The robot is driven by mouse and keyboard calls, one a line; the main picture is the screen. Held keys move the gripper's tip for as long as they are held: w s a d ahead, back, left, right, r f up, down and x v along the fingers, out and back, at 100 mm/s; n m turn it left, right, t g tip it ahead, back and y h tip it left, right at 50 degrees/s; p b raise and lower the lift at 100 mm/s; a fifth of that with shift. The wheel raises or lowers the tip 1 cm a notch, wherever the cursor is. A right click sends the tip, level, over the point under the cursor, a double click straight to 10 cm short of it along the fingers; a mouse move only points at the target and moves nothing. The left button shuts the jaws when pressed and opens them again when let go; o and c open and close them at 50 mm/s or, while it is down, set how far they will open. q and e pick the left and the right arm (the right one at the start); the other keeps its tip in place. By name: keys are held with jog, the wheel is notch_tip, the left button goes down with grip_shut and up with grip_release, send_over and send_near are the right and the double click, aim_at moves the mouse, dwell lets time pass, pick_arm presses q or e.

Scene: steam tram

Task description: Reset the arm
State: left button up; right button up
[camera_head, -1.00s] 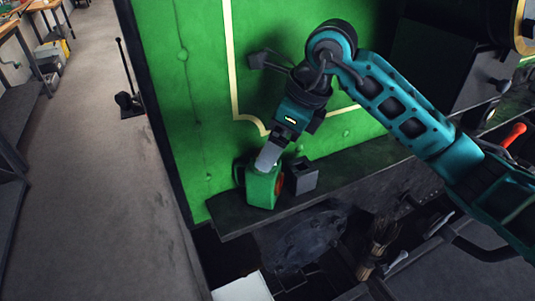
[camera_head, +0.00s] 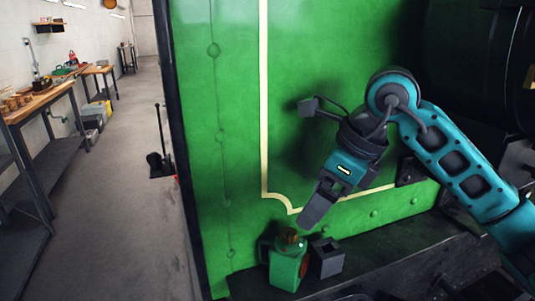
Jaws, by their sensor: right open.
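My right arm, teal and black, comes in from the right in front of the green tram panel (camera_head: 320,60). The lantern stands upright on a dark ledge (camera_head: 400,245). A gap shows between the gripper and the lantern top. A small grey open box (camera_head: 327,258) stands beside the lantern on its right. My left gripper is not in view.
The green panel with a cream line is close behind the arm. A dark round boiler part (camera_head: 475,60) stands at upper right. At left are a free grey floor aisle (camera_head: 120,200), workbenches (camera_head: 50,105) and an upright black lever stand (camera_head: 160,150).

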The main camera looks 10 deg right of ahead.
jog(key=s+a+n+g+y, duration=0.1)
jog(key=s+a+y, duration=0.4)
jog(key=a, duration=0.4)
jog(key=s+a+r+m+y, duration=0.2)
jog(key=a+r+m+y, duration=0.3)
jog(key=r+y, duration=0.55)
jog(key=w+d+f+m+t+h, duration=0.2)
jog(key=w+d+m+t+h, duration=0.3)
jog(key=m+t, duration=0.65)
jog(key=w+d+f+m+t+h, duration=0.1)
jog(key=w+d+m+t+h, duration=0.1)
jog(key=d+m+t+h, duration=0.95)
notch_tip(320, 180, down, 14)
jog(key=d+m+g+h, duration=0.25)
jog(key=m+g, duration=0.45)
jog(key=m, duration=0.7)
jog(key=s+f+m+g, duration=0.4)
jog(key=s+f+g, duration=1)
jog(key=s+f, duration=0.6)
jog(key=w+a+f+t+y, duration=0.1)
jog(key=w+a+f+t, duration=0.1)
jog(key=w+f+t, duration=0.4)
notch_tip(320, 180, down, 3)
jog(key=shift+a+r+t, duration=0.2)
jog(key=shift+a+t, duration=0.05)
jog(key=shift+t, duration=0.45)
